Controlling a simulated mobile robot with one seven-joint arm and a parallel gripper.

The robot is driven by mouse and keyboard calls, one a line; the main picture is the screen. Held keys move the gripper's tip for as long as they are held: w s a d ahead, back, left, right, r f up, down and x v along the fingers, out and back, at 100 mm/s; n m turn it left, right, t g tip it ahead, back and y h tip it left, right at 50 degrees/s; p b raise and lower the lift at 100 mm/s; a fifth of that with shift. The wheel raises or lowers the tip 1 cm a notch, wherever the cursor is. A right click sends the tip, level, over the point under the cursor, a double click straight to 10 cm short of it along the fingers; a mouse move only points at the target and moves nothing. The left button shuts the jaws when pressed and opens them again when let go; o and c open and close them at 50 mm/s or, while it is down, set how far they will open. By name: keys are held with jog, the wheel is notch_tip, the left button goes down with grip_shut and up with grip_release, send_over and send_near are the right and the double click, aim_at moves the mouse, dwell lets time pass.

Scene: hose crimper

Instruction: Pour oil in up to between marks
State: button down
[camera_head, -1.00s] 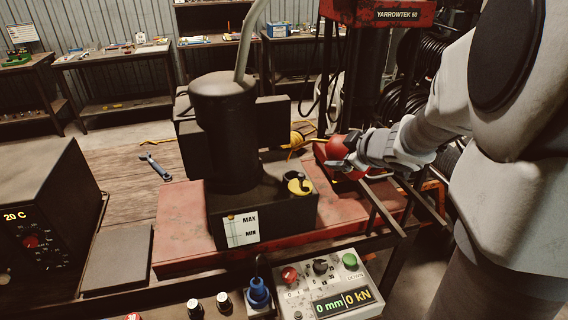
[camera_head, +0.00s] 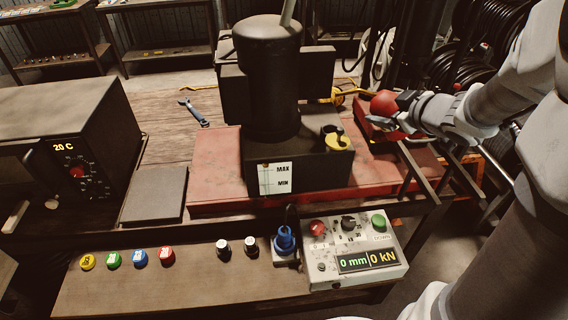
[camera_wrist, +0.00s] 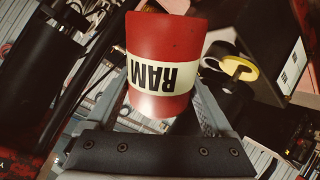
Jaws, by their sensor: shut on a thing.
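My gripper (camera_head: 398,118) is shut on a red can (camera_head: 384,103), held in the air to the right of the oil tank and slightly behind its filler. In the wrist view the can (camera_wrist: 165,65) has a cream band reading "RAM", upside down in the picture, and stands between the fingers. The dark tank (camera_head: 300,168) has a yellow-rimmed filler (camera_head: 337,142) at its top right; it also shows in the wrist view (camera_wrist: 240,68). A white level gauge (camera_head: 275,179) on the tank front carries MAX and MIN marks. I cannot make out an oil level.
A dark cylinder (camera_head: 270,75) rises from the tank, which sits on a red base (camera_head: 215,165). A control box (camera_head: 355,250) reading 0 mm and 0 kN stands in front. An oven-like box (camera_head: 60,130) is at left. A blue wrench (camera_head: 193,111) lies behind.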

aim_at(383, 100)
jog(key=shift+w+a+m+t+y+b, duration=0.15)
jog(key=shift+m+t+y+b, duration=0.2)
jog(key=shift+b, duration=0.25)
jog(key=shift+a+r+m+t+y+b, duration=0.2)
jog(key=shift+r+m+t+y+b, duration=0.35)
jog(key=shift+m+t+y+b, duration=0.15)
jog(key=m+t+b, duration=0.1)
jog(key=b, duration=0.1)
jog(key=w+a+t+y+b, duration=0.1)
jog(key=shift+a+r+m+b, duration=0.2)
jog(key=shift+r+m+b, duration=0.15)
jog(key=shift+r, duration=0.05)
jog(key=shift+w+a+r+m+t+b, duration=0.1)
jog(key=shift+a+r+m+t+b, duration=0.25)
jog(key=shift+r+m+t+b, duration=0.2)
